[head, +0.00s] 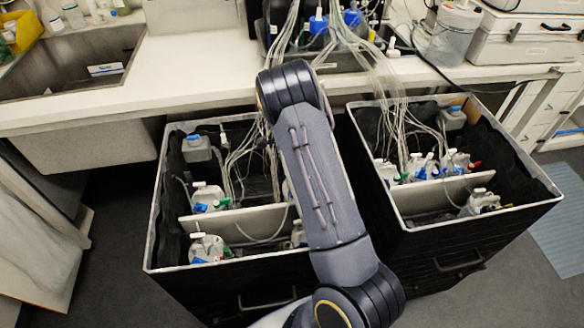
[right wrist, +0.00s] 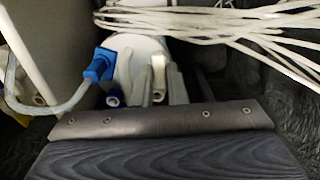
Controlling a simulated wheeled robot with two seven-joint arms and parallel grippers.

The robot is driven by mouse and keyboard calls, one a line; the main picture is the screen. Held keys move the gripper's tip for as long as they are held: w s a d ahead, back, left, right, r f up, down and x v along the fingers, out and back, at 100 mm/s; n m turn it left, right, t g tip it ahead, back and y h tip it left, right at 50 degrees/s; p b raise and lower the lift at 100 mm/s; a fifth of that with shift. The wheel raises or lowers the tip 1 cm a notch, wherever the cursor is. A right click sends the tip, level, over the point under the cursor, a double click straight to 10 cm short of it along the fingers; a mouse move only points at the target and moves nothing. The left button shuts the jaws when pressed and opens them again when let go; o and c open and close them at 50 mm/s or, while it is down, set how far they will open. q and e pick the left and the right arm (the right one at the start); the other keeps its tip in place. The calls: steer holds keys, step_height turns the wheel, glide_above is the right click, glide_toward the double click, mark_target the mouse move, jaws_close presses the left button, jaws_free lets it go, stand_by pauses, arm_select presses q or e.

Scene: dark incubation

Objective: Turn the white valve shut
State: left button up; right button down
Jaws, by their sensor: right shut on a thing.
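In the right wrist view, the white valve (right wrist: 158,63) shows between the two grey fingers of my right gripper (right wrist: 160,76). The gripper is shut on it. A pale bottle top (right wrist: 130,62) with blue fittings lies just behind and to the left. In the head view, my arm reaches over the left black bin (head: 158,225), and its own body hides the gripper and the valve. The angle of the valve's handle is hard to tell. My left gripper is in neither view.
A blue fitting (right wrist: 100,66) with a clear tube sits close left of the fingers. White tubes (right wrist: 215,22) hang in a bundle above them. A white divider (head: 240,222) crosses the left bin. A second black bin (head: 480,228) with bottles stands to the right.

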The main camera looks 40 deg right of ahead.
stand_by(0.3)
steer(key=c, duration=1.5)
jaws_free()
steer(key=shift+o, duration=0.2)
steer(key=shift+r, duration=3.95)
